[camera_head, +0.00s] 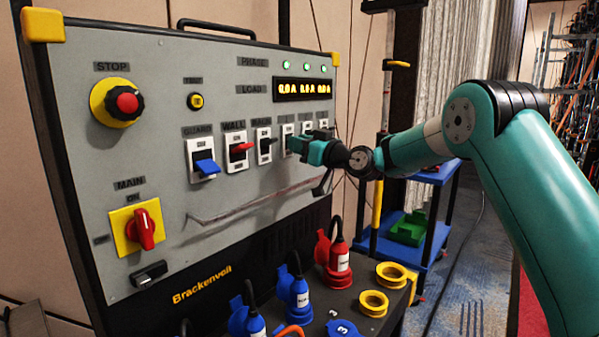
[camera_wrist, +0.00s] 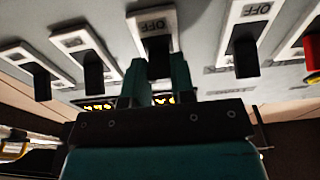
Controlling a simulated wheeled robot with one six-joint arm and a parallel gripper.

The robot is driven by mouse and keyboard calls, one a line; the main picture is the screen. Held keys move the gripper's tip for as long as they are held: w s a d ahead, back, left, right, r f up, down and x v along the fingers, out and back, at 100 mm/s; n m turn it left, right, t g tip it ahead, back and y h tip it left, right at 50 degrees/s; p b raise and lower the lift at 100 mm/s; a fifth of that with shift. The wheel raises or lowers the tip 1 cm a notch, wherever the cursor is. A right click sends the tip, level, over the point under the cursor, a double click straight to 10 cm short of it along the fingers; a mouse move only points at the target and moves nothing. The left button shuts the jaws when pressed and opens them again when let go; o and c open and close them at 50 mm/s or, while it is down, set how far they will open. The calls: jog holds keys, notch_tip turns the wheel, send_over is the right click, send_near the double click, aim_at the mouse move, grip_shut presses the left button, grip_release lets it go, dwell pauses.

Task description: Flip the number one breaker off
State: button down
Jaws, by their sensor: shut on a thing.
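A row of breaker switches runs across the grey panel (camera_head: 165,170). My gripper (camera_head: 301,146) is at the fourth switch from the left, just right of the third switch (camera_head: 265,146), which has a black lever. In the wrist view, my gripper (camera_wrist: 160,72) is shut on the black lever (camera_wrist: 158,58) of this breaker, one finger on each side. The word OFF (camera_wrist: 152,25) shows on its plate, and the lever covers the other end. The number labels are too small or blurred to read.
A red-lever switch (camera_head: 240,148) and a blue-lever switch (camera_head: 205,167) are on the left. Close black-lever switches (camera_wrist: 95,75) (camera_wrist: 245,60) flank the held one. A display (camera_head: 302,90) sits above. Plugs (camera_head: 338,262) and yellow-ringed sockets (camera_head: 373,303) stand on the ledge below.

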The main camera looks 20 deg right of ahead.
jog(key=f+t+y+b, duration=0.1)
jog(key=t+b, duration=0.1)
jog(key=b, duration=0.4)
jog(key=f+t+y+b, duration=0.1)
jog(key=t+y+b, duration=0.1)
jog(key=b, duration=0.4)
jog(key=shift+w+a+b, duration=0.15)
jog(key=shift+w+b, duration=0.05)
jog(key=shift+b, duration=0.15)
jog(key=shift+r+b, duration=0.1)
jog(key=shift+b, duration=0.25)
jog(key=shift+t, duration=0.3)
jog(key=c, duration=1)
grip_release()
jog(key=shift+o, duration=0.2)
